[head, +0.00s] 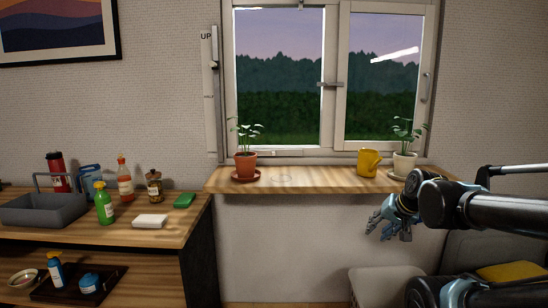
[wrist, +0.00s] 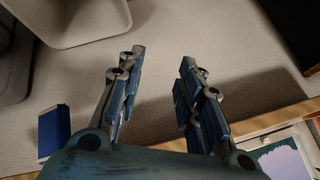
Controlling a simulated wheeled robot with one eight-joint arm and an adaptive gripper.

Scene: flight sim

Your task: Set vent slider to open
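The window (head: 328,80) is in the middle of the head view. A small light strip (head: 272,153) with a tiny mark runs along its lower frame; it may be the vent slider, but its setting is too small to read. My gripper (head: 384,226) hangs below the sill at the right, well away from both. In the wrist view my gripper (wrist: 162,56) is open, its fingers apart with nothing between them.
A cluttered counter (head: 110,236) stands left. The wall under the sill is clear.

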